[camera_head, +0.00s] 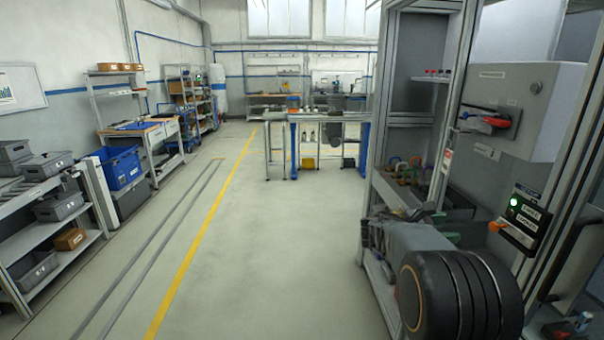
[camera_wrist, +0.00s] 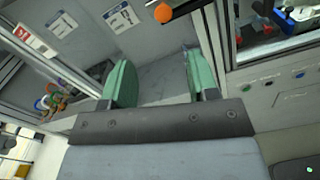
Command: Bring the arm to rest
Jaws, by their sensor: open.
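My gripper (camera_wrist: 160,80) shows in the wrist view with its two green fingers wide apart. Only a bare grey surface is seen between them, and nothing is held. In the head view my arm stretches from the lower right towards the grey machine cabinet (camera_head: 405,130). The green fingers (camera_head: 443,226) show small and partly hidden beyond the arm, at the cabinet's opening. I cannot tell whether they touch anything.
A control box with a red-handled switch (camera_head: 490,122) and a panel with a green light (camera_head: 523,214) stand close on the right. Shelving with grey bins (camera_head: 47,166) and a blue crate (camera_head: 120,168) line the left. The middle floor is clear.

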